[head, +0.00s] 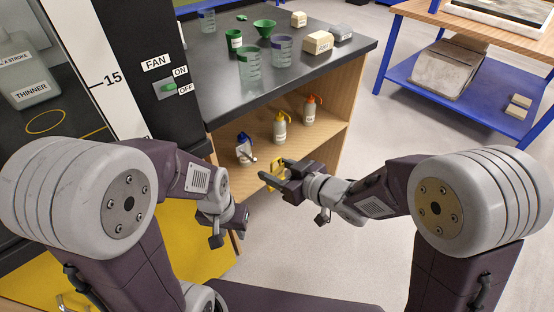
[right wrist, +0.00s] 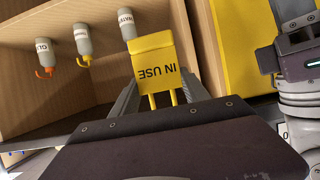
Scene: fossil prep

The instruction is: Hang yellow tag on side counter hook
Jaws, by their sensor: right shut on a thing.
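The yellow tag (head: 277,172) reads "IN USE" in the right wrist view (right wrist: 155,68), where the lettering is upside down. My right gripper (head: 272,177) is shut on the tag and holds it in the air in front of the side counter (head: 325,152). Two yellow prongs of the tag point down between the fingers in the wrist view. A small metallic piece shows beside the blue-capped bottle at the counter's open front; I cannot tell if it is the hook. My left gripper (head: 229,232) is empty, its fingers apart, low and left of the right one.
Bottles with blue (head: 243,149), yellow (head: 280,127) and orange (head: 309,111) tops stand on the counter's shelf. Beakers, a green funnel (head: 265,28) and blocks (head: 318,42) stand on the black top. A fan switch panel (head: 168,88) is at left.

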